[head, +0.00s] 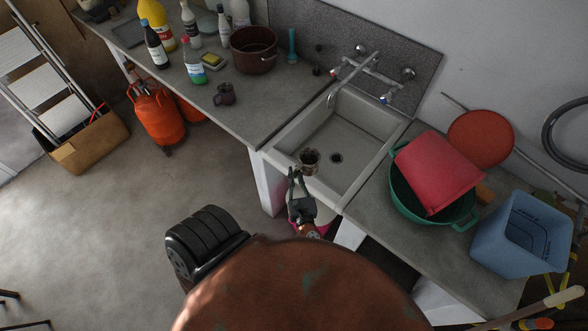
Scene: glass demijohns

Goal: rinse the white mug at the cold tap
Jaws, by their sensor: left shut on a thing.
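My left gripper (298,173) is at the front edge of the sink, shut on a small mug (309,157). The mug looks greyish-brown with a dark inside rather than clearly white. It appears upright, its opening facing up, over the front part of the sink basin (349,132). A red-marked handle (334,71) is on the left and a blue-marked cold tap handle (386,98) on the right. I see no running water. My right gripper is out of view.
A dark mug (225,94), a brown pot (254,49) and several bottles stand on the left counter (262,105). A green basin (407,198) with a red tub (438,172), and a blue bin (522,232), are on the right. The sink floor looks clear around its drain (336,157).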

